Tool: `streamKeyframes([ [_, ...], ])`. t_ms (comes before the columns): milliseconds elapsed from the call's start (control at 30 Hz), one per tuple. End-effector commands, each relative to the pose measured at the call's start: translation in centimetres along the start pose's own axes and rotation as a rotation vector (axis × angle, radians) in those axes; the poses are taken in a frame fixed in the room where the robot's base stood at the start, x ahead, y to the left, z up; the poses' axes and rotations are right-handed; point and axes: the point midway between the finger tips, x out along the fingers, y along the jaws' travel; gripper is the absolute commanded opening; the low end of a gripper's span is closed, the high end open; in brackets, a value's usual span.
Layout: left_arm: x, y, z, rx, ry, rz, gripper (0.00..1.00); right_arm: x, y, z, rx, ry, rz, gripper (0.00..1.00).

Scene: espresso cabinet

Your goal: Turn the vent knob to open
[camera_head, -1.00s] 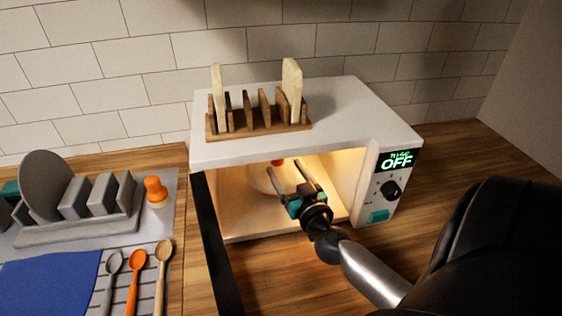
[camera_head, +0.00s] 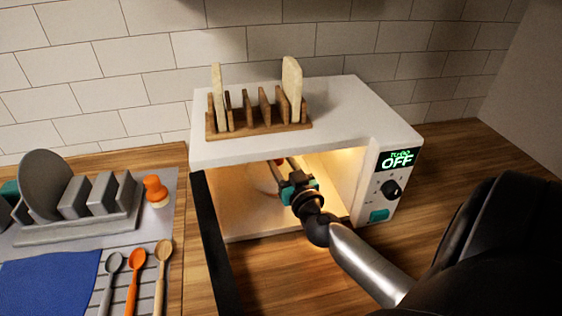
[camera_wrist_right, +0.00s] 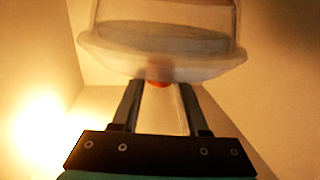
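An orange-red knob (camera_head: 279,161) shows inside the open microwave (camera_head: 294,115), largely hidden behind my gripper in the head view. In the right wrist view the orange knob (camera_wrist_right: 158,84) shows small beneath a pale, rounded cover (camera_wrist_right: 155,45). My right gripper (camera_head: 284,164) reaches into the microwave at the knob. In the wrist view its fingers (camera_wrist_right: 159,95) are apart, with the knob between their tips and a gap visible on each side. Contact is not visible. Whether the knob is turned cannot be told. My left gripper is not in view.
The microwave door (camera_head: 215,240) stands open at the left. Its display (camera_head: 398,159) reads OFF, above a black dial (camera_head: 391,189). A wooden rack (camera_head: 259,126) with bread slices stands on top. Spoons and a dish rack (camera_head: 80,225) are at the left.

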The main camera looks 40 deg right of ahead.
Motion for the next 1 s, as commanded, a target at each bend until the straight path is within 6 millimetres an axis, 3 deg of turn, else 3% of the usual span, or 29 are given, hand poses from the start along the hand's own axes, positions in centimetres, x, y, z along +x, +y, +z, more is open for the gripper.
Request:
streamKeyframes([
  [33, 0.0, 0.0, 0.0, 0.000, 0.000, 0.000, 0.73, 0.0, 0.0, 0.0, 0.000, 0.000, 0.000, 0.36],
  [367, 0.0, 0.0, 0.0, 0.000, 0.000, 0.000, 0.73, 0.0, 0.0, 0.0, 0.000, 0.000, 0.000, 0.00],
  [633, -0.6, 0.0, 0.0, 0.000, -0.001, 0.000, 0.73, 0.0, 0.0, -0.1, 0.003, -0.002, 0.022, 0.00],
  [1000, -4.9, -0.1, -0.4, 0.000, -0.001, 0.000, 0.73, 0.1, -0.5, -0.3, 0.009, -0.005, 0.227, 0.00],
])
